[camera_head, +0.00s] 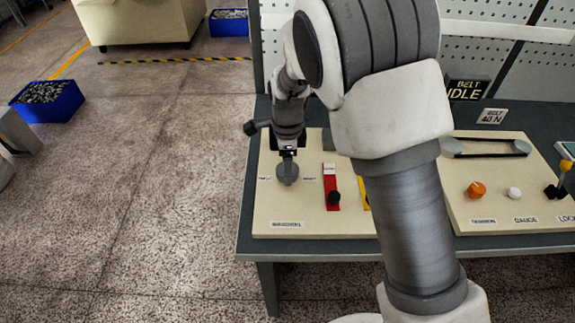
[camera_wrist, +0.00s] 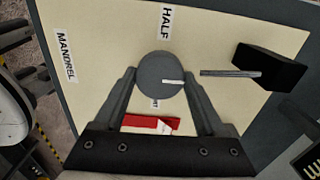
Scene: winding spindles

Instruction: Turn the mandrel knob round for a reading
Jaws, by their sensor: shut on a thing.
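The mandrel knob is a round grey disc (camera_wrist: 161,75) on a cream panel (camera_wrist: 90,75); it also shows in the head view (camera_head: 287,176). My gripper (camera_wrist: 160,72) is shut on the knob, one finger at each side. A white pointer line (camera_wrist: 173,82) on the knob points right in the wrist view, away from the MANDREL label (camera_wrist: 67,57). It lies between the HALF label (camera_wrist: 165,22) above the knob and a partly hidden label (camera_wrist: 155,103) below, of which only the end shows.
A black block with a grey rod (camera_wrist: 270,68) stands close by. My arm hides the panel's right part. Another panel (camera_head: 515,205) has an orange knob (camera_head: 476,189).

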